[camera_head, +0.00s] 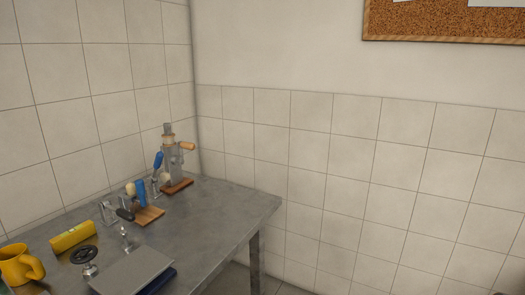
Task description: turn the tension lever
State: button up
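A small upright device (171,158) in grey and clear parts stands on a wooden base (177,187) near the far corner of the metal table. An orange-brown handle (187,146) sticks out to the right from its upper part. A blue handle (158,160) shows just left of it, tilted. I cannot tell which of these parts is the tension lever. My gripper is not in view.
The metal table (225,210) stands in the tiled corner; its right side is bare. Nearer are a wooden block with blue upright (140,192), yellow box (73,237), yellow mug (18,264), black handwheel (84,255) and grey slab (132,270). A corkboard (440,18) hangs right.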

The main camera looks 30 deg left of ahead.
aim_at(160, 155)
jog(key=u, duration=0.7)
jog(key=i, duration=1.15)
jog(key=u, duration=1.15)
jog(key=i, duration=0.65)
jog(key=u, duration=0.35)
jog(key=k, duration=0.9)
jog(key=u, duration=0.2)
jog(key=i, duration=0.9)
jog(key=z, duration=0.05)
